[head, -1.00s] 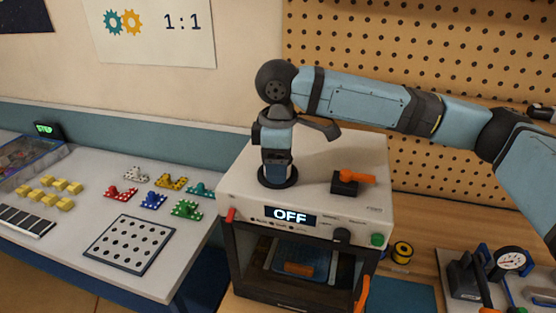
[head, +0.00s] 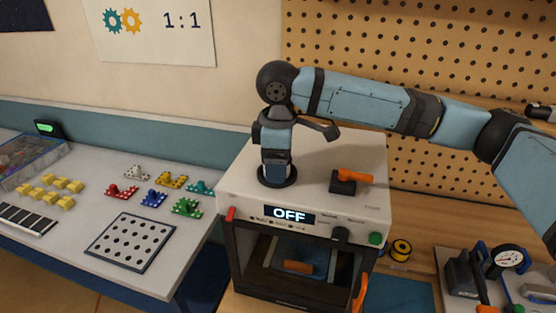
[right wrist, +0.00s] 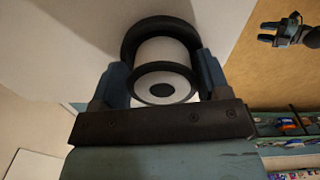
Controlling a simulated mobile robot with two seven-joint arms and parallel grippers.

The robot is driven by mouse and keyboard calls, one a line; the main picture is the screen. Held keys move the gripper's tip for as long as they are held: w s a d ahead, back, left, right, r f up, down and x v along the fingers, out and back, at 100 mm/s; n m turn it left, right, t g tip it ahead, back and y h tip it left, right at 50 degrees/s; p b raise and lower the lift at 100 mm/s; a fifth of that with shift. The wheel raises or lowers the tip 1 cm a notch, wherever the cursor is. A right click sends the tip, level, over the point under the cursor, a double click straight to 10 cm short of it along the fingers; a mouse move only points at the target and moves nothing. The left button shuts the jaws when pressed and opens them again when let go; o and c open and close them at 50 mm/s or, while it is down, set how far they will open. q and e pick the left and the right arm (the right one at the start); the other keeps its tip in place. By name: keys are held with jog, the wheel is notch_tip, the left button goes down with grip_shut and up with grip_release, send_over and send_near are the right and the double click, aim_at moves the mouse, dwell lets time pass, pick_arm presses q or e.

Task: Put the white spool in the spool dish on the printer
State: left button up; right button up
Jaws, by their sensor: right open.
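The white spool (right wrist: 160,82) stands between the fingers of my right gripper (right wrist: 163,62) in the right wrist view, its round end with a dark centre facing the camera. The spool dish (right wrist: 133,30) is a black round rim around the spool's far end, so the spool appears seated in it. In the head view the dish (head: 278,182) is on top of the white printer (head: 320,205), at the left. My right gripper (head: 277,168) points down over it, open, with fingers beside the spool. The gripper largely hides the spool there.
An orange-handled black part (head: 347,182) sits on the printer top, right of the dish. A table (head: 75,235) with coloured pieces is at left. A yellow spool (head: 400,248) is on the bench at right. A dark gripper-like shape (right wrist: 287,31), probably my left gripper, shows upper right.

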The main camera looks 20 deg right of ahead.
jog(key=shift+s+a+f, duration=0.15)
jog(key=shift+s+f, duration=0.2)
jog(key=shift+f, duration=0.45)
jog(key=shift+w+r+b, duration=0.1)
jog(key=shift+r+b, duration=0.05)
jog(key=shift+b, duration=0.25)
jog(key=shift+o, duration=0.2)
notch_tip(320, 180, up, 14)
jog(key=b, duration=0.1)
jog(key=shift+w+f, duration=0.15)
jog(key=shift+f, duration=0.1)
